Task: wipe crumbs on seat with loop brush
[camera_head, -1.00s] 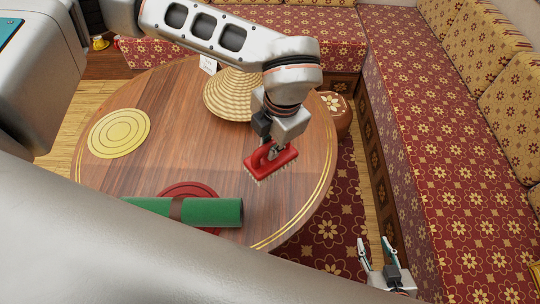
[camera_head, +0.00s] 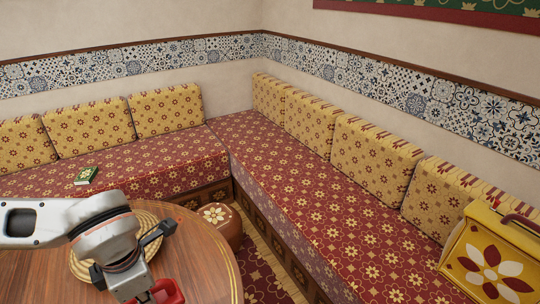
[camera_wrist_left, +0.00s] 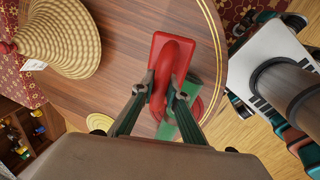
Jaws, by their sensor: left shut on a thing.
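The red loop brush (camera_wrist_left: 158,47) is held by its loop handle in my left gripper (camera_wrist_left: 163,92), which is shut on it above the wooden table. In the head view, only part of the red brush (camera_head: 168,291) shows at the bottom edge, beside my left gripper (camera_head: 140,294), whose tips are mostly cut off. The bristles are hidden in both views. The seat (camera_head: 310,200) is a long red, flower-patterned bench along the right wall, apart from the brush. I cannot make out crumbs among its pattern. My right gripper is out of view.
The round table (camera_head: 205,262) lies below my left arm, with a woven cone lid (camera_wrist_left: 62,38) on it. A round stool (camera_head: 222,222) stands between table and bench. A yellow box (camera_head: 490,258) is at the bench's near right. A green book (camera_head: 87,175) lies on the back bench.

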